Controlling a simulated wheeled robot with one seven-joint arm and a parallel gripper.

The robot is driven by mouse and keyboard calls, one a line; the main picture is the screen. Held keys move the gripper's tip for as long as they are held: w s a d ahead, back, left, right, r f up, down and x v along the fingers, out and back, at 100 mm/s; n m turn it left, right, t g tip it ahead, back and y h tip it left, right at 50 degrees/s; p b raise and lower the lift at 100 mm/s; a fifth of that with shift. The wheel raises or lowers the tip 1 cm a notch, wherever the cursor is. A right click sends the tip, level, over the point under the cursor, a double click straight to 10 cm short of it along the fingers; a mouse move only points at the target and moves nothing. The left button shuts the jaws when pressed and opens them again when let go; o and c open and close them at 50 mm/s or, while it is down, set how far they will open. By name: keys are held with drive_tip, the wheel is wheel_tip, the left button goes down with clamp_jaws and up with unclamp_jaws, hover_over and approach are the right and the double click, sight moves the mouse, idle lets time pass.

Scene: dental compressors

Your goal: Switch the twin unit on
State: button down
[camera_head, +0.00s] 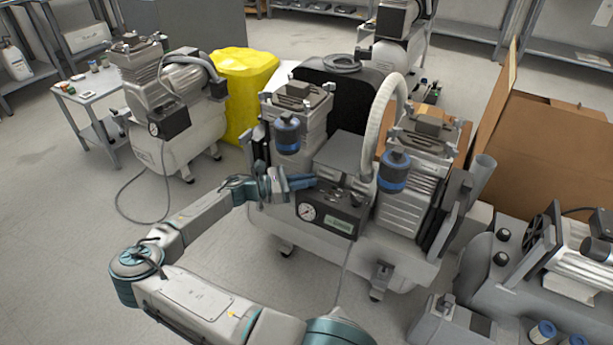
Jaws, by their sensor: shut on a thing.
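The twin unit (405,262) stands in the middle, with two finned compressor heads, blue-banded filters and a grey tank on feet. Between the heads sits a dark control box (342,222) with a round pressure gauge (307,212), a green label and small fittings on top. My gripper (308,182) reaches in from the left to the upper left edge of this box. Its jaws look closed on a small part there, which they hide. I cannot make out the switch or its position.
A cardboard box (550,150) and another compressor (500,275) crowd the right. A pale hose (378,120) arches over the unit.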

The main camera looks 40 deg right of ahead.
drive_tip(key=m+g, duration=0.1)
drive_tip(key=g+y, duration=0.1)
drive_tip(key=m+g+y, duration=0.1)
drive_tip(key=shift+w+d+m, duration=0.15)
drive_tip(key=shift+w+m, duration=0.1)
drive_tip(key=shift+m, duration=0.05)
drive_tip(key=shift+d+f+m+g+y+b, duration=0.1)
drive_tip(key=shift+m+g+y+b, duration=0.3)
drive_tip(key=shift+m+g+y, duration=1.2)
drive_tip(key=shift+g, duration=0.3)
drive_tip(key=c, duration=1.5)
unclamp_jaws()
drive_tip(key=shift+o, duration=0.2)
